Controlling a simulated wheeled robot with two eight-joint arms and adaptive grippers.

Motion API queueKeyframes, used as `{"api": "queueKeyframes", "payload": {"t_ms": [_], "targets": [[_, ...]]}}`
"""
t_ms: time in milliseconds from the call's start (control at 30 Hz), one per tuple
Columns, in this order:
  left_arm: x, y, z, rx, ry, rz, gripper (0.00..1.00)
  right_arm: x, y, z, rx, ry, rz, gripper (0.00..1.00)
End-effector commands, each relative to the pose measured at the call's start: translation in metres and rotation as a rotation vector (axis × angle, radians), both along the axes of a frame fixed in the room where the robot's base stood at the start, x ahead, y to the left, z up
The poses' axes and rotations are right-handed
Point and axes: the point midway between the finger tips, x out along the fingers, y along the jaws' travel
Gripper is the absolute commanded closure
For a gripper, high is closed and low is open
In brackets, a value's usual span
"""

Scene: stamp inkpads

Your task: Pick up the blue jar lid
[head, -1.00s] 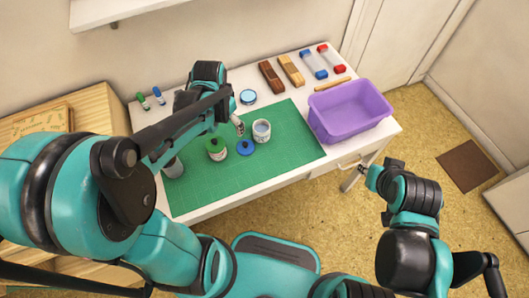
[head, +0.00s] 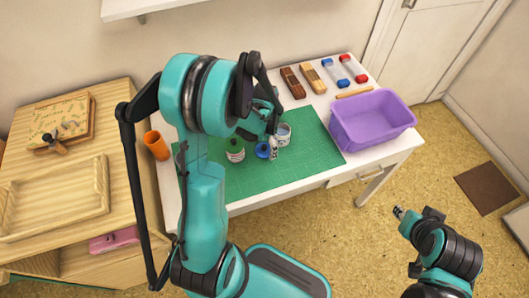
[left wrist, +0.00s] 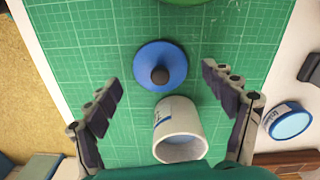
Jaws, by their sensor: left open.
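The blue jar lid (head: 262,151) lies on the green mat (head: 305,155), partly covered by my left gripper (head: 272,146) in the head view. In the left wrist view the blue jar lid (left wrist: 150,58) is a round disc with a dark knob, seen between the spread fingers of my left gripper (left wrist: 165,82). That gripper is open and empty. A white jar (head: 284,134) stands beside the lid; it also shows in the left wrist view (left wrist: 176,117). My right gripper (head: 399,212) is off the table at the lower right, too small to judge.
A green-lidded jar (head: 235,155) stands left of the lid. A purple bin (head: 372,128) sits at the table's right end. Brown blocks (head: 293,82) and red and blue pieces line the back. An orange cup (head: 156,145) stands at the left. The mat's right part is clear.

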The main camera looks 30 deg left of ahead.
Motion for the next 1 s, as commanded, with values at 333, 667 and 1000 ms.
{"api": "queueKeyframes", "payload": {"t_ms": [333, 667, 1000], "targets": [[0.000, 0.000, -0.010, 0.000, 0.000, 0.000, 0.30, 0.000, 0.000, -0.004, 0.000, 0.000, 0.000, 0.70], [0.000, 0.000, -0.010, 0.000, 0.000, 0.000, 0.53, 0.000, 0.000, -0.005, 0.000, 0.000, 0.000, 0.70], [0.000, 0.000, 0.019, 0.000, 0.000, 0.000, 0.53, 0.000, 0.000, 0.010, 0.000, 0.000, 0.000, 0.70]]}}
